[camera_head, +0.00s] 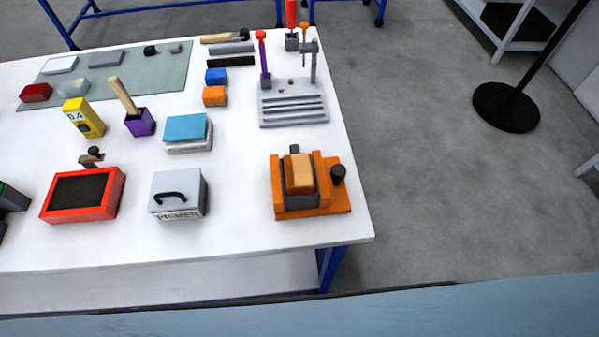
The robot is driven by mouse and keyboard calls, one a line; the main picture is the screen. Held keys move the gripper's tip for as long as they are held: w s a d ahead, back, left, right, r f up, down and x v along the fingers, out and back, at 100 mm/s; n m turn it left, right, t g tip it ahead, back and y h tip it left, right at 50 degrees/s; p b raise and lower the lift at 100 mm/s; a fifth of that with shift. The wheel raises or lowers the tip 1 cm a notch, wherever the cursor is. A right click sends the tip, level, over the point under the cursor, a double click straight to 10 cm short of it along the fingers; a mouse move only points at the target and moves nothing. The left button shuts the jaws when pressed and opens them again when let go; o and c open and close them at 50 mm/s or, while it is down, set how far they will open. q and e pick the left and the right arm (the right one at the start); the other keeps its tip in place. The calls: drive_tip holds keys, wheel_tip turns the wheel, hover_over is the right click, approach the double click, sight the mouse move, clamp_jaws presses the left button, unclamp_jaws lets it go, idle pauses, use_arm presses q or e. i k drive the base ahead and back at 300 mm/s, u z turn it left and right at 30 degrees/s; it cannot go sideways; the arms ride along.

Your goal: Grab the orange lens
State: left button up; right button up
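No piece shows plainly as an orange lens. A small orange block (215,96) lies on the white table just in front of a blue block (216,76). At the right of the table, an orange fixture (325,205) holds a tan-orange block (299,174) between its upright sides. A dark red, lens-like piece (36,93) and a pale clear piece (73,88) lie at the left of the grey-green mat. Neither of my grippers shows in the head view.
The white table (250,235) also bears a grey PIGMENT box (178,194), a red tray (82,194), a purple cup (140,123) and a grey tool rack (293,105). A dark object (12,198) is cut off at the left edge. The table's front strip is clear.

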sight(300, 178)
drive_tip(key=u, duration=0.35)
drive_tip(key=k, duration=0.45)
drive_tip(key=u, duration=1)
drive_tip(key=k, duration=0.9)
drive_tip(key=i, duration=0.75)
drive_tip(key=z, duration=0.25)
